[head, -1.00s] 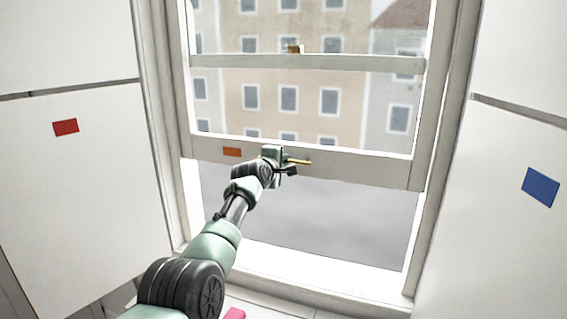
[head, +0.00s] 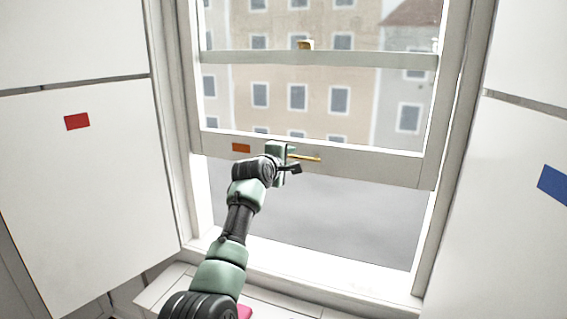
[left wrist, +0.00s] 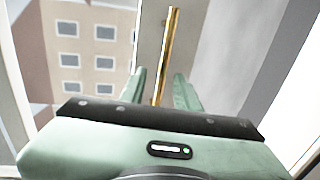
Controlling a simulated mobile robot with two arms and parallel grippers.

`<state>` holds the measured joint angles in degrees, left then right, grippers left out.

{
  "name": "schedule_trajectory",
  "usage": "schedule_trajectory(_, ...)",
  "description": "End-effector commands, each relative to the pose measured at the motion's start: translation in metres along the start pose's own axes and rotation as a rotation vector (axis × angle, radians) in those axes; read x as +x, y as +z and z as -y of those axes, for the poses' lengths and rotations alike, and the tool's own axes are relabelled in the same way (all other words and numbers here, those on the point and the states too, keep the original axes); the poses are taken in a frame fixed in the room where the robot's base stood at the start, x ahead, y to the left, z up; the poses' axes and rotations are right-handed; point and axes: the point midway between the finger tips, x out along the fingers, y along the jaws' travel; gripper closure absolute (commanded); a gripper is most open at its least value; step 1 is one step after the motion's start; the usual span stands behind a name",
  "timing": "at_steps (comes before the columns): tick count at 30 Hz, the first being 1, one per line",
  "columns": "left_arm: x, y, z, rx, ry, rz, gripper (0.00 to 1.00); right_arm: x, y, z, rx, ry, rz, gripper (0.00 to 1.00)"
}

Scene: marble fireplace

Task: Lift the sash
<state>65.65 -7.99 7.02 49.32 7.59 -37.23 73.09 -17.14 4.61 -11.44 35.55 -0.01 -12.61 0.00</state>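The white window sash stands partly raised, with an open gap between its bottom rail (head: 380,167) and the sill. A thin brass handle bar (head: 305,158) is on the bottom rail. My left gripper (head: 290,161) is at the rail, at the left part of this bar. In the left wrist view the brass bar (left wrist: 168,50) runs between the two fingers of my left gripper (left wrist: 160,80). A gap shows on both sides of the bar, so the fingers are around it but not closed on it. My right gripper is out of view.
A brass latch (head: 305,45) sits on the upper rail. White panels flank the window, with a red patch (head: 77,121) on the left and a blue patch (head: 554,184) on the right. The sill (head: 330,282) lies below, and a pink object (head: 243,312) is partly hidden by my arm.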

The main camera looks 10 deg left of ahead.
Motion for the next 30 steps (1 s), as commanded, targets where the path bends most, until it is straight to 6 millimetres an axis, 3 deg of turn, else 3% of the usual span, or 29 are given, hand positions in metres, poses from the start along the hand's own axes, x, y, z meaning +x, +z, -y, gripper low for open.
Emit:
schedule_trajectory(12,-0.039,-0.001,0.001,0.000,0.002,-0.002,0.68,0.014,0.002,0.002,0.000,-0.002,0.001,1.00)
schedule_trajectory(24,-0.043,-0.001,0.001,0.001,0.000,-0.002,0.68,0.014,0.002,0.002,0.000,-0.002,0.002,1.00)
schedule_trajectory(28,-0.045,-0.006,0.026,0.037,-0.032,-0.010,0.68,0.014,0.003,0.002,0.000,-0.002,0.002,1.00)
schedule_trajectory(30,-0.051,-0.012,0.059,0.092,-0.076,-0.018,0.68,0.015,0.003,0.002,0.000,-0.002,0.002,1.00)
